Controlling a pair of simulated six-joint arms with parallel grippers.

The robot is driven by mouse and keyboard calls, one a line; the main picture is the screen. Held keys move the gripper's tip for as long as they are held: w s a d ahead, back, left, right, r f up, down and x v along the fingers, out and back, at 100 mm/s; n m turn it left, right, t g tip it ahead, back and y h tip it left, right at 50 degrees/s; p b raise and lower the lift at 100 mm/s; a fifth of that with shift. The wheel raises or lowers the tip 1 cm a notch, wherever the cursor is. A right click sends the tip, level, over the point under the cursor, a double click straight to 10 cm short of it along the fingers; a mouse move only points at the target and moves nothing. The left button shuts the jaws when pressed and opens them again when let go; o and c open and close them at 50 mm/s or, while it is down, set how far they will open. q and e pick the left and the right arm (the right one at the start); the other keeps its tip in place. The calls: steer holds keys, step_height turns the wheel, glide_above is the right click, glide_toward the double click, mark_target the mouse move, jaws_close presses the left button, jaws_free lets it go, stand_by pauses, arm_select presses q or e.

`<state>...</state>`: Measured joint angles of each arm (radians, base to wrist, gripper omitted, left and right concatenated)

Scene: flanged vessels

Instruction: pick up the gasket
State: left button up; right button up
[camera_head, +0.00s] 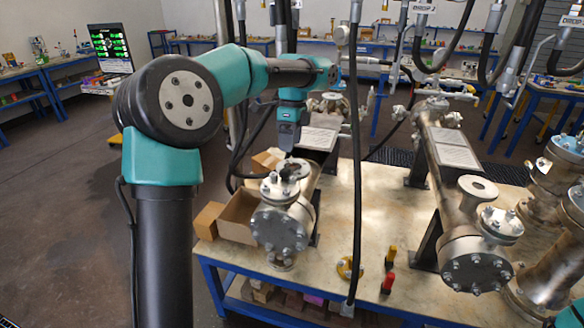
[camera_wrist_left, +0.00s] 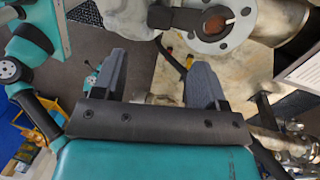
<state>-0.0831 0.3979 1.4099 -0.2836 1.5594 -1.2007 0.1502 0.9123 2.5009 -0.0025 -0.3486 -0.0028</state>
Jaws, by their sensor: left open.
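My left gripper (camera_head: 287,138) points down above the near end of the left flanged vessel (camera_head: 283,228). In the left wrist view the gripper (camera_wrist_left: 160,62) has its two dark fingers wide apart with nothing held between them. An open grey flange (camera_wrist_left: 216,28) with bolt holes and an orange-brown inside lies beyond the right finger, apart from it. No gasket can be told for sure. A small yellow ring-like piece (camera_head: 348,268) lies on the table in front of the left vessel, clear of the gripper. My right gripper is not seen.
An open cardboard box (camera_head: 238,216) stands left of the left vessel. A second flanged vessel (camera_head: 450,190) stands to the right. A yellow-topped (camera_head: 391,256) and a red-topped (camera_head: 388,283) small item stand near the table's front. A black hose (camera_head: 357,180) hangs between the vessels.

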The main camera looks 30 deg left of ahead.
mark_target(286, 170)
arm_select(q)
steer(key=shift+s+f, duration=0.15)
steer(key=shift+f, duration=0.6)
steer(key=shift+s+f, duration=0.15)
steer(key=shift+f, duration=0.6)
steer(key=shift+s+a+f, duration=0.1)
steer(key=shift+s+f, duration=0.1)
steer(key=shift+f, duration=0.65)
steer(key=shift+s+f, duration=0.25)
steer(key=shift+f, duration=0.55)
steer(key=shift+s+a+f, duration=0.1)
steer(key=shift+s+f, duration=0.1)
steer(key=shift+f, duration=0.65)
steer(key=c, duration=0.9)
steer(key=shift+r, duration=0.15)
